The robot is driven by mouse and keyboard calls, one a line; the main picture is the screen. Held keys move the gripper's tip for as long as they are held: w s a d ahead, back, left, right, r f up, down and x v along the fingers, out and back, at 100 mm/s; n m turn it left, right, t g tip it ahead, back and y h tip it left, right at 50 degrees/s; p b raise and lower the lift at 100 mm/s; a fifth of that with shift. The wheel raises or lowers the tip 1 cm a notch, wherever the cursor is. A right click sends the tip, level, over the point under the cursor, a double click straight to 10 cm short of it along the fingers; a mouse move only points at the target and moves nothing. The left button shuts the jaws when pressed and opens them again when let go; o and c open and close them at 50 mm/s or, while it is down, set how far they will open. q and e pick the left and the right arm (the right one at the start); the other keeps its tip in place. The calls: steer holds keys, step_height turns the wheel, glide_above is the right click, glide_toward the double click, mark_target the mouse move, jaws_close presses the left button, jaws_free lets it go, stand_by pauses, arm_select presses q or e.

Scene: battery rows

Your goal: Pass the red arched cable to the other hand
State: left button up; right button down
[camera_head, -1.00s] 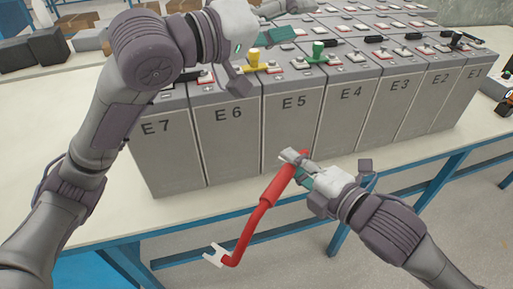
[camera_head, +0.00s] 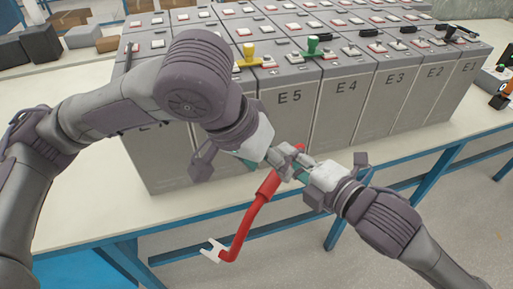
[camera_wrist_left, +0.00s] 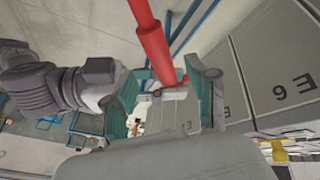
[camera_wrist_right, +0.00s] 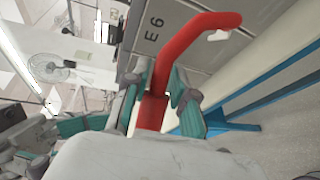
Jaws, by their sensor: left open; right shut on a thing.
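The red arched cable (camera_head: 253,209) hangs in the air in front of the battery rows, its pale forked end at the lower left. My right gripper (camera_head: 303,168) is shut on its upper part; the right wrist view shows the red cable (camera_wrist_right: 153,108) between the fingers. My left gripper (camera_head: 270,160) is open beside the cable's upper end, close to the right gripper. In the left wrist view the cable (camera_wrist_left: 150,38) runs down between the open left fingers (camera_wrist_left: 160,90). I cannot tell whether they touch it.
Grey batteries, such as E5 (camera_head: 290,110), stand in rows on the table (camera_head: 95,215) just behind both grippers. Yellow (camera_head: 249,54) and green (camera_head: 312,46) pieces sit on top. The blue table frame (camera_head: 430,180) runs below. Dark boxes (camera_head: 40,42) lie at the back left.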

mark_target(275, 174)
arm_select(q)
steer(key=x, duration=0.5)
steer(key=shift+w+d+f, duration=0.1)
steer(key=shift+d+f, duration=0.1)
steer(key=shift+f, duration=0.1)
arm_select(e)
steer(key=shift+r, duration=0.1)
arm_select(q)
steer(key=shift+c, duration=0.2)
jaws_close()
arm_select(e)
steer(key=c, duration=0.9)
jaws_free()
